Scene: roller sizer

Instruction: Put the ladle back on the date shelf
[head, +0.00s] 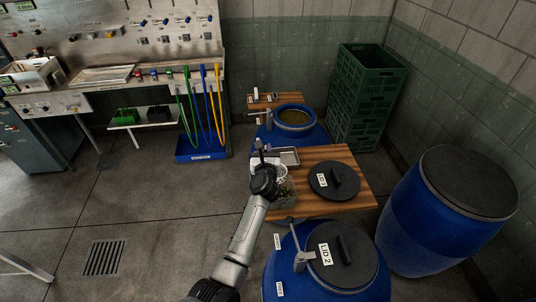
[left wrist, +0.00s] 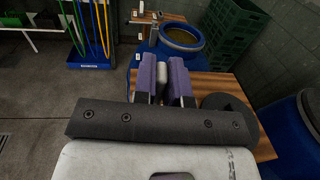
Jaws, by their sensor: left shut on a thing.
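My left gripper (head: 260,150) is over the left side of the near wooden shelf, in front of the open blue barrel. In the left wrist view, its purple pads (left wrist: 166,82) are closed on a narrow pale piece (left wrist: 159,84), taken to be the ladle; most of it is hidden. A small wooden shelf (head: 288,99) stands behind the open barrel. The near wooden shelf (head: 350,200) carries a dark round lid, a metal tray (head: 290,156) and a clear tub with dark contents (head: 285,192). I cannot read which shelf is labelled for dates. My right gripper is not in view.
The open blue barrel (head: 294,117) holds brownish contents. A LID 2 barrel (head: 340,258) with an upright metal fitting (head: 302,258) stands in front. A closed blue barrel (head: 430,225) and green crates (head: 365,95) stand at right.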

